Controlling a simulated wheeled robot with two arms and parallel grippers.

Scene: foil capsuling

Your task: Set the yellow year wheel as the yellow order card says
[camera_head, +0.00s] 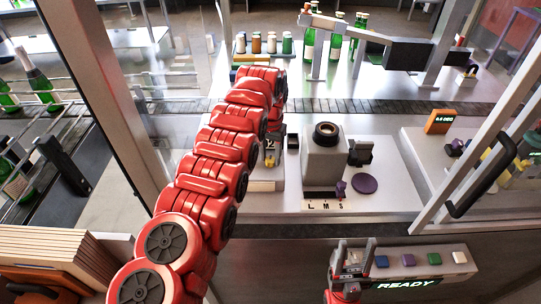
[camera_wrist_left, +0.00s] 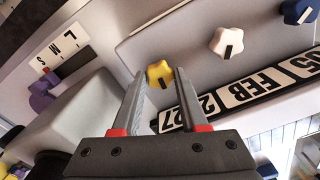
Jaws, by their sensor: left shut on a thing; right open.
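The yellow year wheel (camera_wrist_left: 160,74) is a star-shaped knob with a dark mark on the grey panel in the left wrist view. In the head view a small yellow part of it (camera_head: 270,158) shows beside my arm. My left gripper (camera_wrist_left: 160,84) is shut on it, one finger on each side. Below it runs a strip of black-framed plates (camera_wrist_left: 265,80); I read 27 at the left end, FEB, and 05 at the right, with one plate partly covered by a finger. My right gripper (camera_head: 353,258) is open and empty at the front. I cannot make out the yellow order card.
A white knob (camera_wrist_left: 227,42) and a blue knob (camera_wrist_left: 298,11) sit right of the yellow wheel. A grey block with a dark ring (camera_head: 325,160) and a purple disc (camera_head: 364,184) stand right of my left arm. A READY panel (camera_head: 420,262) lies near my right gripper.

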